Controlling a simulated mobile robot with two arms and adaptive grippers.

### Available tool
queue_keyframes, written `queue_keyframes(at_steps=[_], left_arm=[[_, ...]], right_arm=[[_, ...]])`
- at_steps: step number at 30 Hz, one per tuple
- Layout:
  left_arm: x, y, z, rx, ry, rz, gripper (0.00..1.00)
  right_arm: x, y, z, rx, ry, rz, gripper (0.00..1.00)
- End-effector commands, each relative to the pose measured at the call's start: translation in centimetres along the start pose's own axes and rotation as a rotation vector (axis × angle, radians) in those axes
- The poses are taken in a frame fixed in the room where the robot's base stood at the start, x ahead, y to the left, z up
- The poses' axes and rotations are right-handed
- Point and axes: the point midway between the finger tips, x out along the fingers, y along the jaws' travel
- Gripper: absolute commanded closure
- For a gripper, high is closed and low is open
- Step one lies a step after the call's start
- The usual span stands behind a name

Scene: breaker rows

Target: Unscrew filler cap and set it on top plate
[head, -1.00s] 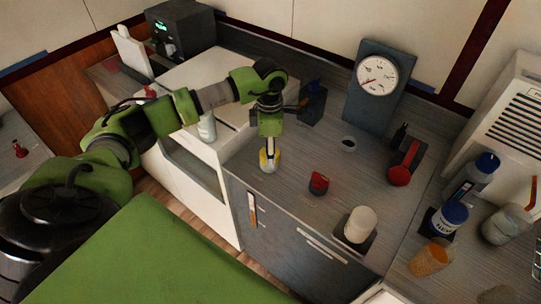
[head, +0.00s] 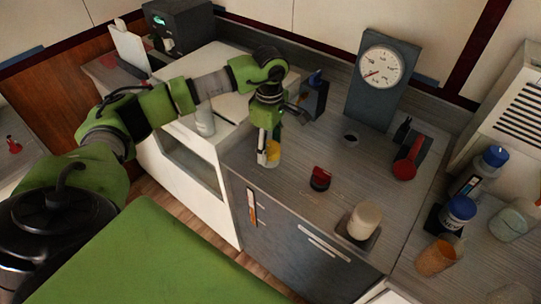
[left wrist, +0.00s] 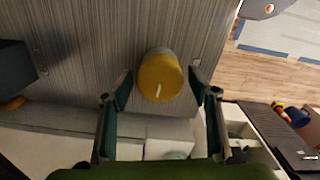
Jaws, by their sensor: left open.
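The yellow filler cap (head: 273,153) stands upright near the front left of the grey top plate (head: 292,210). In the left wrist view the cap (left wrist: 160,75) is round, with a white mark on its top, on a paler base. My left gripper (head: 268,152) points down at the cap, and one finger hides part of it in the head view. In the left wrist view the open fingers of my left gripper (left wrist: 160,82) stand on either side of the cap, with a gap at each side. My right gripper is not in view.
A red-topped black part (head: 320,178), a dark hole (head: 351,138), a red round handle (head: 404,170) and a cream knob (head: 365,220) are on the plate. A gauge (head: 381,66) stands at the back. Bottles (head: 458,213) crowd the right. Bare plate lies between the cap and the red-topped part.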

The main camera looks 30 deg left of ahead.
Motion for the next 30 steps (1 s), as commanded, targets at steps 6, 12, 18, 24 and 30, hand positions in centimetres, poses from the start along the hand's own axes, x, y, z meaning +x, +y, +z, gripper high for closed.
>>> queue_keyframes(at_steps=[6, 12, 18, 24, 30], left_arm=[[0.3, 0.1, 0.0, 0.297, 0.0, 0.003, 0.45], [0.3, 0.0, 0.0, 0.57, 0.001, 0.001, 0.45], [0.2, 0.1, 0.0, 0.842, 0.001, 0.002, 0.45], [0.1, 0.0, 0.0, 1.05, 0.001, 0.001, 0.45], [-0.1, 0.0, 0.0, 1.087, 0.001, 0.0, 0.45]], right_arm=[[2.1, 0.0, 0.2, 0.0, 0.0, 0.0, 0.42], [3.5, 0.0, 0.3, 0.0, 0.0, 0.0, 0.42], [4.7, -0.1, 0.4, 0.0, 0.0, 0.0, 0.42], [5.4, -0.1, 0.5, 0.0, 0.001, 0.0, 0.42], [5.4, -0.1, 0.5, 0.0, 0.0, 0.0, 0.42]])
